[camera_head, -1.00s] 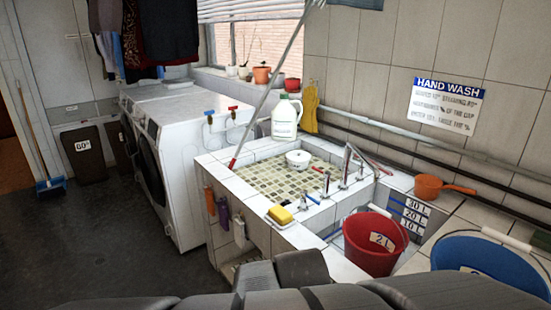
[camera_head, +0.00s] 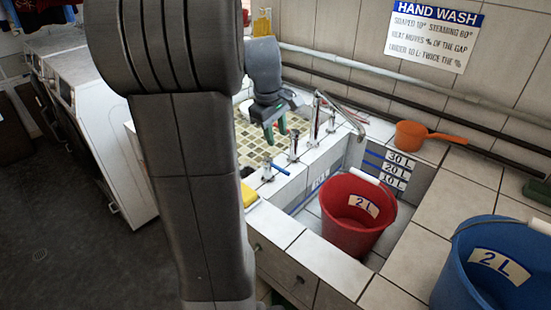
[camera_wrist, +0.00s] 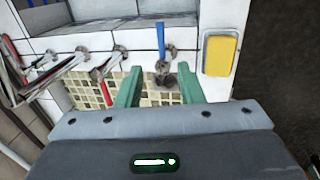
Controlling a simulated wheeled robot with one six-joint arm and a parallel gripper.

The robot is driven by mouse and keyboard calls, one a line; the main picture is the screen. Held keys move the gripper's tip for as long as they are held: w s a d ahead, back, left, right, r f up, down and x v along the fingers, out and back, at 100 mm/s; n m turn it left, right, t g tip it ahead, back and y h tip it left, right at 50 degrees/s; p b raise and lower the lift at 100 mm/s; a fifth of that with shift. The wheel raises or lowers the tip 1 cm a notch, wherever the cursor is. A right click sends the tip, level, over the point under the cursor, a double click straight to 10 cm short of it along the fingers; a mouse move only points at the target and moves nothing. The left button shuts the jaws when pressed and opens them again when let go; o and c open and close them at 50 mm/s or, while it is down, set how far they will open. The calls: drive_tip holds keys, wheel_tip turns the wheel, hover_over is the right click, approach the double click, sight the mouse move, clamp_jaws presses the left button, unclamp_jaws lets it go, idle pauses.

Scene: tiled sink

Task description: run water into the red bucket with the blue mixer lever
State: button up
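The red bucket (camera_head: 356,215), labelled 2 L, stands in the tiled basin at the right of the taps. The blue mixer lever (camera_head: 280,169) is on the tap nearest the yellow sponge; in the wrist view the blue lever (camera_wrist: 161,42) points up, just beyond the fingertips. My gripper (camera_head: 275,134) is above the mosaic sink behind the taps, with its green fingers apart. In the wrist view my gripper (camera_wrist: 156,78) is open and empty, with the lever's base between the line of its fingers and no visible contact. No water stream is visible.
A blue bucket (camera_head: 490,268) labelled 2 L stands at the right. An orange dipper (camera_head: 412,135) lies on the ledge. Other taps with a red lever (camera_wrist: 105,94) stand beside the blue one. A yellow sponge (camera_wrist: 221,55) lies close by. My arm hides much of the left.

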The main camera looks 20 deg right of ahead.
sight(282, 169)
drive_tip(key=x, duration=1.3)
drive_tip(key=shift+s+a+b, duration=0.1)
drive_tip(key=shift+s+b, duration=0.05)
drive_tip(key=shift+b, duration=0.2)
clamp_jaws()
